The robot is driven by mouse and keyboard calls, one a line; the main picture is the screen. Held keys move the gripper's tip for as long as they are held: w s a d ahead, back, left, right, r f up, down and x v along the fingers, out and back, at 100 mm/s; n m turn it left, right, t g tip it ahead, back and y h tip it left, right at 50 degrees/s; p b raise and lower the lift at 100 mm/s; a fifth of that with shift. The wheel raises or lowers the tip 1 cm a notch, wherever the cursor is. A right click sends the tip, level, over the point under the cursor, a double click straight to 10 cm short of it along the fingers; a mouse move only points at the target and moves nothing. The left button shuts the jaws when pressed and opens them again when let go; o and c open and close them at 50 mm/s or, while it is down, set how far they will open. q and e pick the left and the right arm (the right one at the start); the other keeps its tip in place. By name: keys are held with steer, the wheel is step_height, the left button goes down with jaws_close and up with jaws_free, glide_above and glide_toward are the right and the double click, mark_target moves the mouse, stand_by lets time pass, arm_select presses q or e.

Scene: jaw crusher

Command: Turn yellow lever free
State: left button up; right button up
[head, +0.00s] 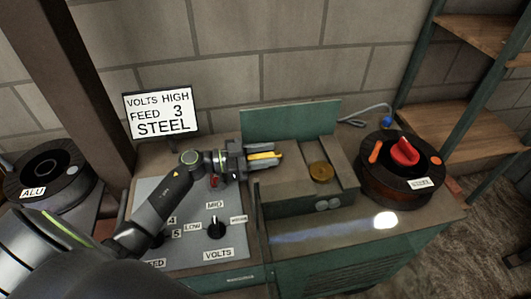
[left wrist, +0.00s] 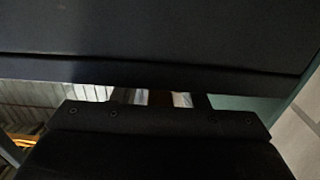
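The yellow lever (head: 265,155) is at the left end of the open feed compartment in the head view, lying roughly level. My left gripper (head: 258,159) is right at it, with its fingers pointing right. The lever shows between or just beside the fingers. I cannot tell whether they touch it or are closed on it. The left wrist view is mostly filled by dark surfaces and does not show the lever clearly. My right gripper is not in view.
A green machine (head: 345,250) carries a grey control panel (head: 187,250) with black knobs. A raised green lid (head: 290,120) stands behind the compartment, which holds a brass-coloured disc (head: 321,172). A spool with a red knob (head: 404,152) is at right. A sign (head: 160,115) reads "VOLTS HIGH FEED 3 STEEL".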

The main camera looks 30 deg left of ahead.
arm_select(q)
steer(key=shift+c, duration=0.3)
jaws_close()
